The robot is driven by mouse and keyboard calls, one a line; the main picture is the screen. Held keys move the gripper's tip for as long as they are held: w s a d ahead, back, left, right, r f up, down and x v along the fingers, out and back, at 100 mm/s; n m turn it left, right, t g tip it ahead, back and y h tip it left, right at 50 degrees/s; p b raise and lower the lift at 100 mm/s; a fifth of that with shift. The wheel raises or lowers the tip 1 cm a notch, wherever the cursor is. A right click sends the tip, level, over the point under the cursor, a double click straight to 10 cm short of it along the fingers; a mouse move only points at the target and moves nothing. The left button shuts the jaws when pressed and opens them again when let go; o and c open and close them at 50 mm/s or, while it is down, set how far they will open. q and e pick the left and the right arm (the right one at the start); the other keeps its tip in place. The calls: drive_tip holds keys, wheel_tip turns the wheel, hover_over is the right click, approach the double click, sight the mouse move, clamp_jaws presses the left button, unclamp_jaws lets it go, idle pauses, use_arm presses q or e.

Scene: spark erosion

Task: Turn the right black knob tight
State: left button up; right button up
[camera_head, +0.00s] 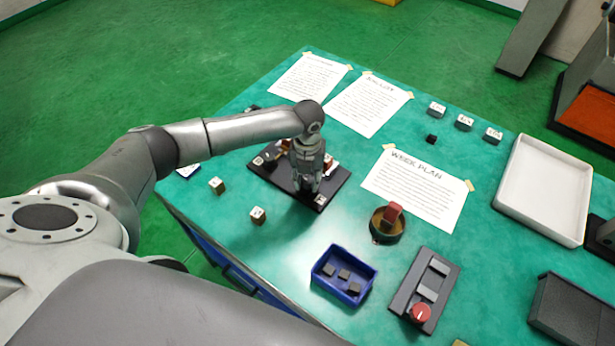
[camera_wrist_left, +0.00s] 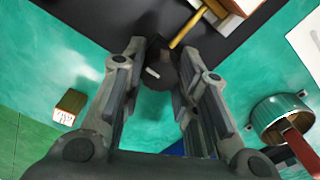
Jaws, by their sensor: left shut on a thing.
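The black fixture plate (camera_head: 257,164) lies on the green table; it also fills the top of the left wrist view (camera_wrist_left: 105,15). My left gripper (camera_head: 308,188) points down over the plate's near right part. In the left wrist view, my left gripper (camera_wrist_left: 160,62) has its two fingers on either side of the right black knob (camera_wrist_left: 157,76), shut on it. The knob shows a short white mark on its face. In the head view the fingers hide this knob. My right gripper is not in view.
A brass-coloured rod (camera_wrist_left: 187,28) runs close beside the fingertips. Small cubes (camera_head: 257,215) stand near the table's front edge. A blue bin (camera_head: 325,282) with dark pieces, a round pot (camera_head: 379,236) and a switch box (camera_head: 405,291) stand to the right. A white tray (camera_head: 512,205) lies farther right.

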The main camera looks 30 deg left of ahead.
sight(307, 180)
use_arm(q)
drive_tip(key=m, duration=0.3)
drive_tip(key=shift+m, duration=0.3)
idle(0.3)
drive_tip(key=o, duration=1)
drive_tip(key=shift+r, duration=0.15)
wheel_tip(307, 180, up, 12)
drive_tip(key=shift+f, duration=0.1)
drive_tip(key=shift+s+f, duration=0.1)
idle(0.3)
